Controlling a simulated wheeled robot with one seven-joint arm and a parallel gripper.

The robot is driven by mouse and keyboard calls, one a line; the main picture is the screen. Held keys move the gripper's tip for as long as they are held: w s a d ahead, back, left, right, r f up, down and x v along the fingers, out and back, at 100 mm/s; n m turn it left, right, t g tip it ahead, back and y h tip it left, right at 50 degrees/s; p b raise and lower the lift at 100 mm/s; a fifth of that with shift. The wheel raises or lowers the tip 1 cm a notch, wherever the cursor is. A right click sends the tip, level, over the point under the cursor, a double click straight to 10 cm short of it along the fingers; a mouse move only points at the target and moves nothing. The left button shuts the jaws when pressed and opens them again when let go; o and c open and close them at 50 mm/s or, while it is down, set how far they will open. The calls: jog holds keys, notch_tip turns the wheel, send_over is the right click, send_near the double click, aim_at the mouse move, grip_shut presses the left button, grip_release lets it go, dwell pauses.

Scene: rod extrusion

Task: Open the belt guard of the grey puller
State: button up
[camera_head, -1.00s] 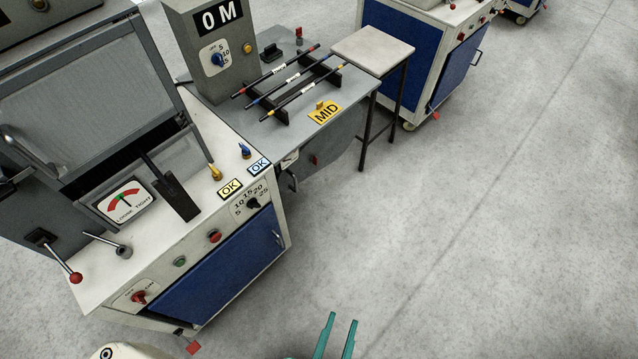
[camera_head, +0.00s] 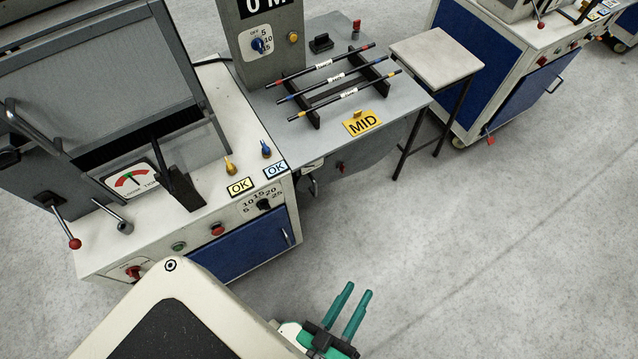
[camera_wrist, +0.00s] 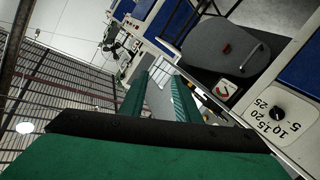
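A grey machine with a "0 M" column (camera_head: 262,45) stands at the upper middle of the head view; I take it for the grey puller. A rounded grey cover, which I take for the belt guard (camera_head: 362,160), is on its front below the top. In the wrist view the guard (camera_wrist: 215,55) shows face on, with a small red part and a bar handle (camera_wrist: 252,58); it looks shut. My gripper (camera_head: 358,289) is at the bottom of the head view, well apart from the guard. Its teal fingers are open and empty, as the wrist view (camera_wrist: 160,77) also shows.
Striped rods (camera_head: 337,77) lie on a rack above the guard. A small table (camera_head: 437,52) stands to the right. The floor (camera_head: 480,240) at the right is clear.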

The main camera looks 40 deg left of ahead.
jog(key=w+a+f+n+y, duration=0.65)
jog(key=w+f+n, duration=0.35)
jog(key=n, duration=0.8)
jog(key=n+g+y, duration=0.6)
jog(key=n+y, duration=0.1)
jog(key=n, duration=1.6)
send_near(316, 191)
jog(key=x, duration=1)
jog(key=shift+w+a+r, duration=0.15)
jog(key=shift+a+r, duration=0.05)
jog(key=shift+a, duration=0.1)
grip_shut()
